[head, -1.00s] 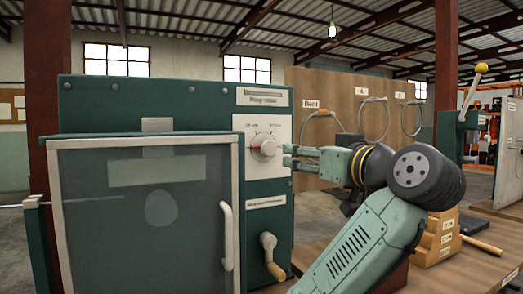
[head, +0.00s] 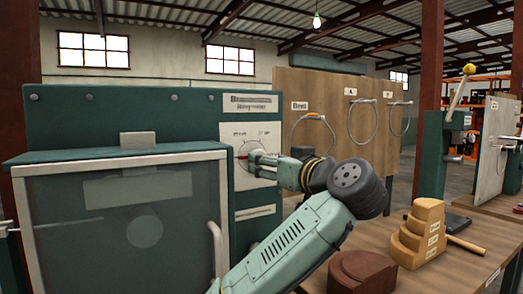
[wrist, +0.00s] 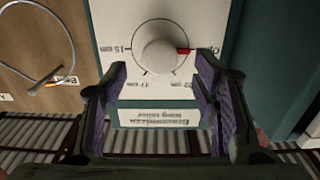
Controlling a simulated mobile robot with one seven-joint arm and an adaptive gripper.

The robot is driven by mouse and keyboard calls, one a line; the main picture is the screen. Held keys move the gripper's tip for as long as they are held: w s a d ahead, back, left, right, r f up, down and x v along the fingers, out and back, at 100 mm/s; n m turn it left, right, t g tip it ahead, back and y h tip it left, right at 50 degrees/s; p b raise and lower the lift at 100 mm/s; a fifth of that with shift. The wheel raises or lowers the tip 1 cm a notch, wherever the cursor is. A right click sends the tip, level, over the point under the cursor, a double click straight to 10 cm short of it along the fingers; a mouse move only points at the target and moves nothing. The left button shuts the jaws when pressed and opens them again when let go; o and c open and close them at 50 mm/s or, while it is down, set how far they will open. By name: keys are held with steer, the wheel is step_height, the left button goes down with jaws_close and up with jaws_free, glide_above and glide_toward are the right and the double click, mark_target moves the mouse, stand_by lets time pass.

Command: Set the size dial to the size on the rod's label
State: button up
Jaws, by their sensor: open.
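The size dial (wrist: 160,56) is a pale round knob with a red pointer mark, on a white panel of the green machine. The wrist view is upside down. There the red mark points right, towards a partly hidden label starting "Op"; "15 cm" and "17 cm" show on the left. My gripper (wrist: 162,70) is open, its purple-padded fingers on either side of the dial; I cannot tell whether they touch it. In the head view my gripper (head: 258,160) covers most of the dial. A thin pale rod (head: 6,229) shows at the machine's left; no label is readable on it.
The machine's glazed door (head: 120,215) is shut, with a pale handle (head: 217,250). A wooden board (head: 345,110) with hanging cable loops stands behind. A stepped wooden block (head: 418,235) and a brown round block (head: 358,272) sit on the bench to the right.

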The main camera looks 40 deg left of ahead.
steer(key=shift+p+x, duration=0.55)
steer(key=shift+x, duration=1.65)
steer(key=c, duration=1.2)
steer(key=shift+o, duration=0.2)
steer(key=shift+f+b, duration=0.15)
steer(key=shift+b, duration=0.3)
steer(key=m+b, duration=0.2)
steer(key=m, duration=0.9)
steer(key=shift+m+b, duration=0.35)
steer(key=shift+m, duration=0.05)
steer(key=shift+r, duration=0.2)
